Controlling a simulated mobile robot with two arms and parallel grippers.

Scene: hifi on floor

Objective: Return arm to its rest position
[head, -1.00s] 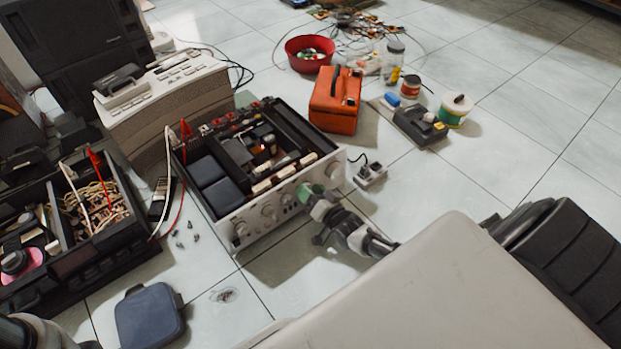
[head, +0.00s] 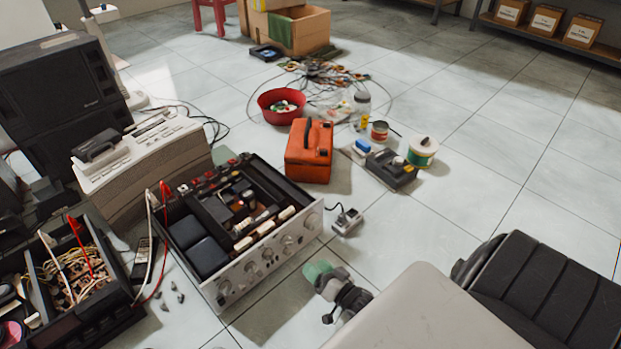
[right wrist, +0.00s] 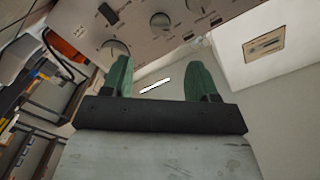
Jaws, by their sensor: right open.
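My right gripper (head: 318,272) has green fingertips and is near the front panel of the open hi-fi amplifier (head: 262,270), low over the floor tiles. In the right wrist view its two green fingers (right wrist: 162,82) stand apart with nothing between them. The amplifier's silver panel with knobs (right wrist: 160,22) fills the top of that view, beyond the fingertips. In the head view a gap of floor shows between the gripper and the panel. My left gripper does not show.
A black parts box (head: 110,305) with wires stands at the left. A beige device (head: 150,165), an orange case (head: 309,160), a red bowl (head: 268,108) and a small grey box (head: 347,222) stand around the amplifier. Floor at the right (head: 480,180) is clear.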

